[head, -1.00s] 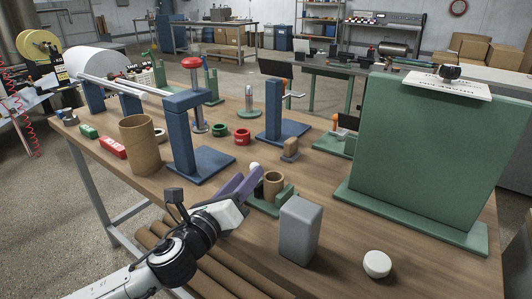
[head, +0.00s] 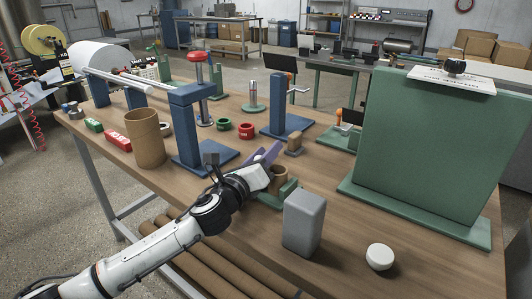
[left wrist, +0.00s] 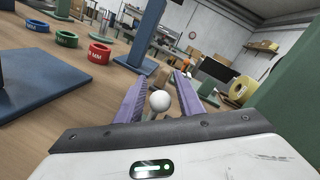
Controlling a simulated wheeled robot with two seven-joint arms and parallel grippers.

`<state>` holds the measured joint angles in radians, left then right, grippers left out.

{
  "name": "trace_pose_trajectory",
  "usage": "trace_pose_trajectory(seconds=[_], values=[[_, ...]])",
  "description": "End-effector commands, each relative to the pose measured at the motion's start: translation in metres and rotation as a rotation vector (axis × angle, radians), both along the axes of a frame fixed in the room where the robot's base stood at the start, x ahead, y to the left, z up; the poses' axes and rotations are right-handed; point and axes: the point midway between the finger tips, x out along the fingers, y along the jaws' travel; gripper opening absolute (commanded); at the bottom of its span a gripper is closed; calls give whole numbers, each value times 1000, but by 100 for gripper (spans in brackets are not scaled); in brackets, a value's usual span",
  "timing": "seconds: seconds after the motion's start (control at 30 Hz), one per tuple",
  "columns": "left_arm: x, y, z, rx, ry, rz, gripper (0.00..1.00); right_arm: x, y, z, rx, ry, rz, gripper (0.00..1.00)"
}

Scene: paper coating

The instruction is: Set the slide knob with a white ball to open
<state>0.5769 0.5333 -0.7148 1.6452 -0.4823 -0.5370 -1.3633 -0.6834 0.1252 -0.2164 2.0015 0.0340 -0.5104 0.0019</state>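The white ball knob (left wrist: 159,101) shows in the left wrist view between the two purple fingers of my left gripper (left wrist: 158,92), with a gap on each side of it. A short pale stem shows under the ball. In the head view my left gripper (head: 265,154) is open over the small green base (head: 272,198), which carries a short tan cylinder (head: 279,178). There the gripper hides the ball. I cannot tell the slide's exact position. My right gripper is in neither view.
A grey block (head: 304,223) and a white round puck (head: 380,257) stand to the right. A tall green panel (head: 432,145) is farther right. A blue stand (head: 188,130) and a cardboard tube (head: 146,138) are on the left.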

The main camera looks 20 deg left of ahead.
Motion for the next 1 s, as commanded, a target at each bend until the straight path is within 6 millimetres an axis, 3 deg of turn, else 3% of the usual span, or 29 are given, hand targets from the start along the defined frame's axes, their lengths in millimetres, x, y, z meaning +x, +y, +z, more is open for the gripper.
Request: trace_pose_trajectory(seconds=[0.03, 0.2, 0.37, 0.53, 0.8, 0.83, 0.9, 1.0], values=[[0, 0, 0, 0, 0, 0, 25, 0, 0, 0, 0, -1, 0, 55], [0, 0, 0, 0, 0, 0, 0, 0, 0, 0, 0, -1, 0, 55], [0, 1, 0, -1, 0, 0, 0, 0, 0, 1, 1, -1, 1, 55], [6, 18, 3, 0, 0, 4, 0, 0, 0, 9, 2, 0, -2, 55], [7, 21, 1, -3, -1, 3, 0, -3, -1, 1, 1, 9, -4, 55], [7, 21, 1, -4, -1, 2, 26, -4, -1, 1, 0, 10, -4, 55], [7, 20, 1, -3, -1, 2, 37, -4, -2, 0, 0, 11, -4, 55], [7, 20, 1, -2, -1, 1, 38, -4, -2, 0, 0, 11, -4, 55]])
